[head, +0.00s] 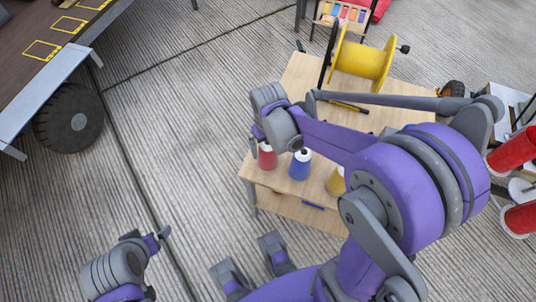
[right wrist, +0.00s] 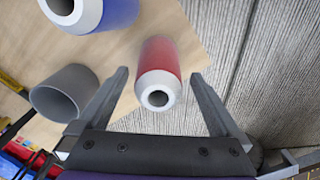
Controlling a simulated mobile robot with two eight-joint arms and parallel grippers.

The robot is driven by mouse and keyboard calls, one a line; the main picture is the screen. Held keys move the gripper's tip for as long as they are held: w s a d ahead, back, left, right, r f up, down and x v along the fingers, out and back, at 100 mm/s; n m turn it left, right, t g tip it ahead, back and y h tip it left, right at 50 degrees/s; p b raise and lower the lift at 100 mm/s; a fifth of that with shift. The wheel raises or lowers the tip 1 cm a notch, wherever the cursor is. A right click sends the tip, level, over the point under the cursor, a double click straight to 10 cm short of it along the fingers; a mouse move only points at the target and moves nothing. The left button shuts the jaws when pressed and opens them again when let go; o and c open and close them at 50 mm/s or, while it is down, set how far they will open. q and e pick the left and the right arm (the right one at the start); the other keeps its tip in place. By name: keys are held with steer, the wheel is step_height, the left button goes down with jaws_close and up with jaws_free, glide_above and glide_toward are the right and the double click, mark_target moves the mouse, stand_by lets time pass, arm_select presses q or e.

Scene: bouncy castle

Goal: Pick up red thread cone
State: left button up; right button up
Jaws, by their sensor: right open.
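The red thread cone (head: 267,158) stands near the table's left front corner in the head view, its top partly covered by my right wrist. In the right wrist view the red cone (right wrist: 160,66) has a white rim around a dark hole and lies between the two fingers. My right gripper (right wrist: 160,75) is open, with a gap on either side of the cone. In the head view its fingers are mostly hidden by the wrist. My left gripper (head: 150,240) is low at left, away from the table; its opening is unclear.
A blue cone (head: 300,165) stands just right of the red one, and a partly hidden yellow cone (head: 336,182) further right. A grey cup (right wrist: 68,92) shows in the wrist view. A yellow spool (head: 362,62) stands at the back of the wooden table (head: 300,72).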

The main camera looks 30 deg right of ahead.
steer(key=f, duration=0.3)
steer(key=f+b, duration=0.1)
steer(key=f, duration=0.1)
steer(key=shift+w+d, duration=0.1)
steer(key=shift+w, duration=0.15)
steer(key=c, duration=1.5)
